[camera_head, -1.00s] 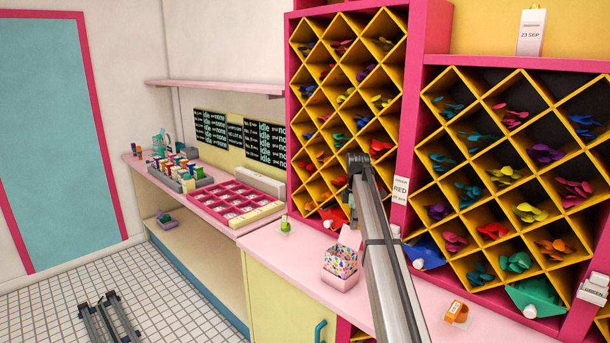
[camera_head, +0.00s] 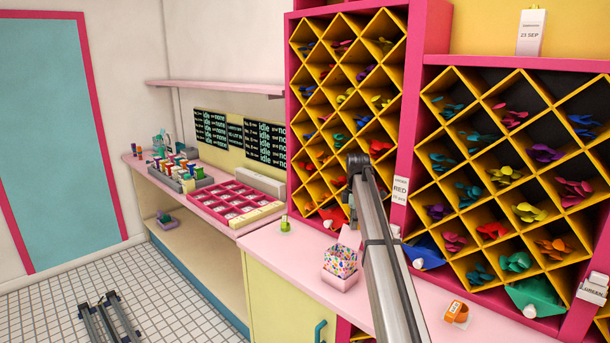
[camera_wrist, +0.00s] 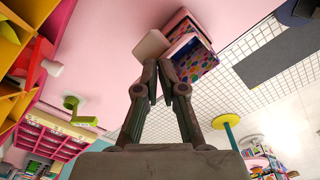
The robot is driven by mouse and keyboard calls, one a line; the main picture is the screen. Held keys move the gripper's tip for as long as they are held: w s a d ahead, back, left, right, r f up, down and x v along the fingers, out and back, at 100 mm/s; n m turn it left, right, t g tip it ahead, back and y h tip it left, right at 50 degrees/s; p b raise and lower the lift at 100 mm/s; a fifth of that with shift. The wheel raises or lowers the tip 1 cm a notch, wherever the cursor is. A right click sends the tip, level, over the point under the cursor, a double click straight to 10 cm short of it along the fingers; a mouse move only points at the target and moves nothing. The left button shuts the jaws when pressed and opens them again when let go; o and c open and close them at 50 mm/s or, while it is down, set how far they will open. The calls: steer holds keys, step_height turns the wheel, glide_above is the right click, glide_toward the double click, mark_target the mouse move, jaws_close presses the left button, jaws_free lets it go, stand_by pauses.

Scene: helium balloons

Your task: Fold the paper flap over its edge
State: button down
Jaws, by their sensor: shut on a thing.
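A small box of colourful polka-dot paper (camera_head: 340,263) stands in a pink holder on the pink counter. It also shows in the wrist view (camera_wrist: 195,62), just beyond and right of my fingertips. A plain pale pink flap (camera_head: 350,238) rises at the box's back edge; in the wrist view the flap (camera_wrist: 152,45) lies at my fingertips. My gripper (camera_wrist: 158,66) is shut on the flap, its fingers close together. In the head view my own arm hides most of the gripper and part of the flap's right side.
Yellow diamond-shaped racks (camera_head: 345,100) of balloons stand behind the counter. A small green item (camera_head: 285,224) is left of the box. An orange tape item (camera_head: 457,311) lies right of my arm.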

mark_target(352, 231)
steer(key=shift+s+a+f, duration=0.2)
steer(key=shift+s+f, duration=0.1)
steer(key=shift+f, duration=0.2)
steer(key=shift+w+a+r+p, duration=0.1)
steer(key=shift+w+r+p, duration=0.1)
steer(key=shift+r+p, duration=0.6)
steer(key=shift+w+d+r+p, duration=0.1)
steer(key=shift+r+p, duration=0.15)
steer(key=shift+r, duration=0.6)
steer(key=shift+w+d+r+p, duration=0.1)
steer(key=shift+r+p, duration=0.1)
steer(key=shift+r, duration=0.65)
